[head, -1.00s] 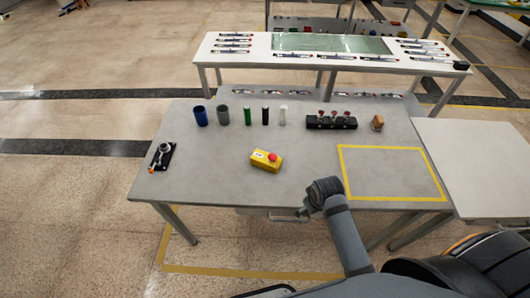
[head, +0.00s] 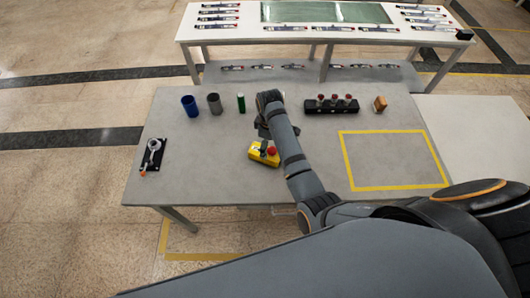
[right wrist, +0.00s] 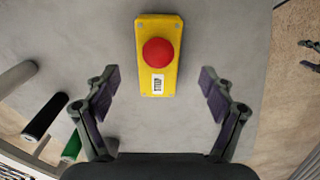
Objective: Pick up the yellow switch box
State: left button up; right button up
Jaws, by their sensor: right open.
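The yellow switch box (head: 259,154) with a red button lies on the grey table (head: 200,180), near its middle. In the right wrist view the box (right wrist: 157,80) shows its red button and a white label. My right gripper (right wrist: 160,95) is open, with one finger on each side of the line to the box; the box lies beyond the fingertips and nothing is between the fingers. In the head view the right gripper (head: 264,138) is over the far edge of the box and partly hidden by my wrist.
A black block with red-topped parts (head: 331,105) and a brown block (head: 380,104) stand to the right. The yellow-taped area (head: 365,187) is empty.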

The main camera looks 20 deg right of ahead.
aim_at(269, 150)
notch_tip(269, 150, down, 2)
jog(key=shift+w, duration=0.15)
jog(key=shift+w+f, duration=0.15)
jog(key=shift+f, duration=0.05)
jog(key=f, duration=0.1)
jog(key=f+p, duration=0.1)
jog(key=f, duration=0.2)
jog(key=shift+s+d+f, duration=0.1)
jog(key=shift+s+f, duration=0.05)
jog(key=shift+s, duration=0.15)
pick_arm(q)
jog(key=shift+w+r, duration=0.45)
jog(key=shift+r, duration=0.2)
pick_arm(e)
jog(key=shift+w+f, duration=0.1)
jog(key=shift+f, duration=0.3)
pick_arm(q)
jog(key=shift+s, duration=0.15)
pick_arm(e)
jog(key=shift+r, duration=0.1)
jog(key=c, duration=1.5)
